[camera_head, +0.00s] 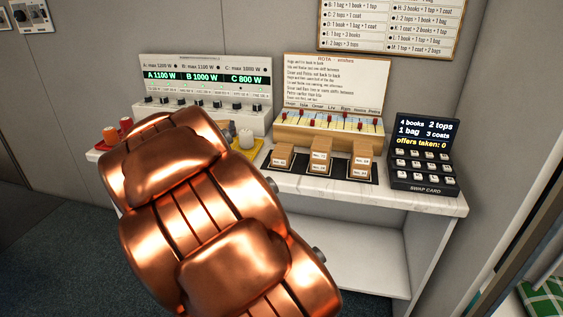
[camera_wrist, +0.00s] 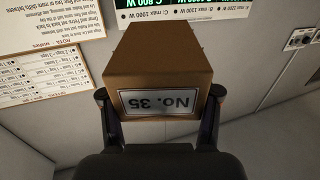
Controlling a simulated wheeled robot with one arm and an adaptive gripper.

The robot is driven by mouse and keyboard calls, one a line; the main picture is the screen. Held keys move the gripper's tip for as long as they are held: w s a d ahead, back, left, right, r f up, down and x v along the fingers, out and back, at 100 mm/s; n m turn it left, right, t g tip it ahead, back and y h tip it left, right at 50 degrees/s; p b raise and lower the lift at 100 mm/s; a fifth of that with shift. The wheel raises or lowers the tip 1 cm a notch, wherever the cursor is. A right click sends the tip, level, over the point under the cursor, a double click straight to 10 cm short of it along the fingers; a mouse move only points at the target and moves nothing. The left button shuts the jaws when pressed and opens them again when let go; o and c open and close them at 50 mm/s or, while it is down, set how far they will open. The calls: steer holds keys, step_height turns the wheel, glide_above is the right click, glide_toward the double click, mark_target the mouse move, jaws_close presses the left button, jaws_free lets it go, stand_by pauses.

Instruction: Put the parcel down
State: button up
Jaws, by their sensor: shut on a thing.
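The parcel (camera_wrist: 165,60) is a brown cardboard box with a white label reading "No. 35", upside down in the wrist view. My gripper (camera_wrist: 159,95) is shut on it, with one dark finger at each side of the labelled end. In the head view my copper arm hides my gripper, and I cannot make out the held parcel there. What lies directly under the parcel does not show.
A white counter (camera_head: 430,201) carries three small boxes on dark pads, the middle one (camera_head: 320,158) among them. Behind stand a power panel (camera_head: 200,85) and a rota board (camera_head: 335,80). A black swap card device (camera_head: 423,160) stands at right.

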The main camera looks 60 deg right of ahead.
steer(key=s+d+f+m+g+h+b, duration=0.1)
steer(key=s+d+m+g+b, duration=0.15)
steer(key=s, duration=0.35)
steer(key=s+d+f+m+g+h+b, duration=0.1)
steer(key=s+d+f+g+h, duration=0.1)
steer(key=s+d, duration=0.3)
steer(key=shift+w+d+f+p, duration=0.7)
steer(key=shift+w+d+f, duration=0.1)
steer(key=shift+d, duration=1.5)
steer(key=shift+w+d+f+p, duration=0.65)
steer(key=shift+w+d+f, duration=0.15)
steer(key=shift+d, duration=1.5)
steer(key=shift+w+d+f+p, duration=0.7)
steer(key=shift+d+f, duration=0.1)
steer(key=shift+d, duration=1.5)
steer(key=shift+f, duration=0.6)
steer(key=o, duration=1.3)
steer(key=shift+s+f+g, duration=0.1)
steer(key=shift+f+g, duration=0.1)
steer(key=shift+g, duration=0.05)
